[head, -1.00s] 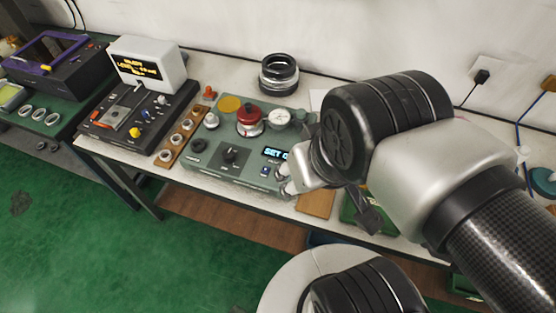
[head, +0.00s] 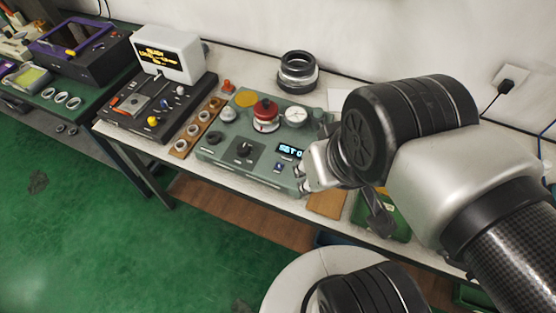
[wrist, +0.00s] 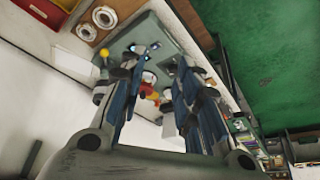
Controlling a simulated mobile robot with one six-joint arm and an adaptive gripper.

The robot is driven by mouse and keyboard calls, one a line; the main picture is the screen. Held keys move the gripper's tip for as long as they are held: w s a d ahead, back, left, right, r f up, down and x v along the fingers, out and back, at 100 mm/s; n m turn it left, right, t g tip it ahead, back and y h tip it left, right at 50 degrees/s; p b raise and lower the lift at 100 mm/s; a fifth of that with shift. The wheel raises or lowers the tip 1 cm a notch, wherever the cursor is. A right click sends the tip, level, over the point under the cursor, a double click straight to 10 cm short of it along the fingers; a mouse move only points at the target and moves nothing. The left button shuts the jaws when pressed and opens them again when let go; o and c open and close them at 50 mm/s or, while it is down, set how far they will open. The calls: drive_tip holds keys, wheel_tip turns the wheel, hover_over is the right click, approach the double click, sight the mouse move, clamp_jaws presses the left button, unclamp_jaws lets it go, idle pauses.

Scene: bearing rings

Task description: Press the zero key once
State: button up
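The grey-green instrument panel (head: 215,150) lies on the white bench. It has a lit display (head: 290,151) reading "SET 0", a black knob (head: 243,149), a red-topped part (head: 265,112) and a round dial (head: 295,115). A small blue key (head: 279,168) sits below the display; its label is too small to read. My gripper (head: 304,175) is at the panel's front right corner, just right of the blue key. In the wrist view my gripper's two fingers (wrist: 156,70) stand apart with nothing between them. Whether they touch the panel cannot be told.
A wooden strip with rings (head: 197,127) lies left of the panel, beside a black device with a white screen (head: 168,54). Stacked bearing rings (head: 297,72) stand behind. A brown board (head: 327,203) and a green tray (head: 396,228) lie to the right, partly behind my arm.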

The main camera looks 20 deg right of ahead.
clamp_jaws()
idle(1.4)
